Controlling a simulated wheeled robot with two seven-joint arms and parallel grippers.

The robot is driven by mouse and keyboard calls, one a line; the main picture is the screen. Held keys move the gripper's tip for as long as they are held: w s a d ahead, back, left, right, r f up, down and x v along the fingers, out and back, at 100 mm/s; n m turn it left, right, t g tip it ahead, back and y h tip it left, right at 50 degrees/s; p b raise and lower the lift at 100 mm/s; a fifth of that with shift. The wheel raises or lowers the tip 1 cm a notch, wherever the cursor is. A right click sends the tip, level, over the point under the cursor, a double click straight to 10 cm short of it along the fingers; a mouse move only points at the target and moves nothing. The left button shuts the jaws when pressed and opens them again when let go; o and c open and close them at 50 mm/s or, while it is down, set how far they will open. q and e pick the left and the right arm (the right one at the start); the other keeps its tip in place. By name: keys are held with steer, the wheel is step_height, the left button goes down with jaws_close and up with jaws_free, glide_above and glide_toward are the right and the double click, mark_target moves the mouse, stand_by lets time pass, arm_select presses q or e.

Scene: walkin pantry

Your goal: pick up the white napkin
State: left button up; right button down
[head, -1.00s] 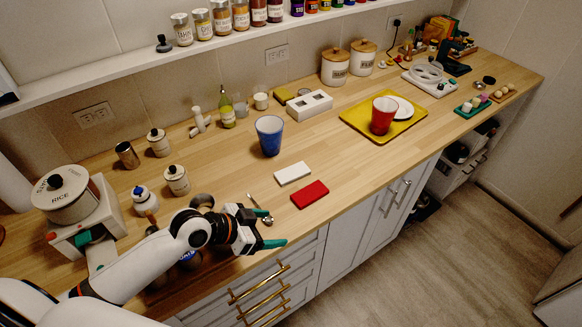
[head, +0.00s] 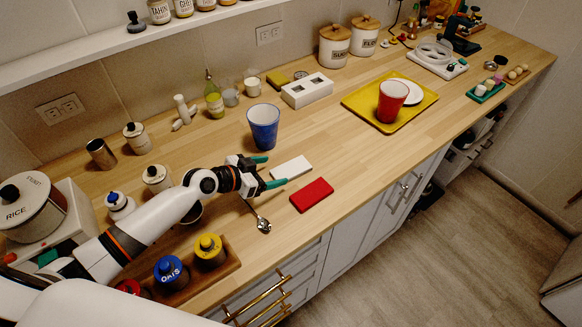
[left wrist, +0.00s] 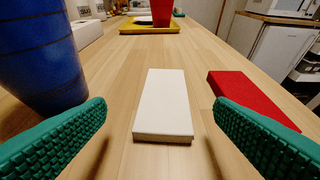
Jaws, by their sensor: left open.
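The white napkin (head: 293,168) is a flat folded block lying on the wooden counter. In the left wrist view the white napkin (left wrist: 163,106) lies straight ahead, between and beyond the two fingers. My left gripper (head: 272,172) is open and empty, with its green fingertips just left of the napkin and not around it. In the left wrist view the left gripper's fingers (left wrist: 160,135) stand wide apart. My right gripper is not in view.
A red napkin (head: 311,195) lies just right of the white one. A blue cup (head: 264,127) stands behind the gripper, near its left finger. A spoon (head: 262,222) lies in front. A yellow tray (head: 352,103) holds a red cup (head: 391,101) farther right.

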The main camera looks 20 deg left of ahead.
mark_target(288, 170)
arm_select(q)
steer(key=shift+w+d+f+p, duration=0.15)
steer(key=shift+w+d+p, duration=0.2)
steer(key=shift+d+p, duration=0.15)
steer(key=x, duration=0.3)
steer(key=shift+d+f+p, duration=0.15)
steer(key=shift+f+p, duration=0.1)
steer(key=shift+p, duration=0.05)
steer(key=shift+w+d+f, duration=0.1)
steer(key=shift+w+f, duration=0.05)
steer(key=shift+w, duration=0.05)
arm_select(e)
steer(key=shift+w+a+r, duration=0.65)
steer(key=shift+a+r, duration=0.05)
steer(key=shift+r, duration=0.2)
arm_select(q)
steer(key=shift+c, duration=0.3)
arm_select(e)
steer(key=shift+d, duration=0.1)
arm_select(q)
steer(key=c, duration=1)
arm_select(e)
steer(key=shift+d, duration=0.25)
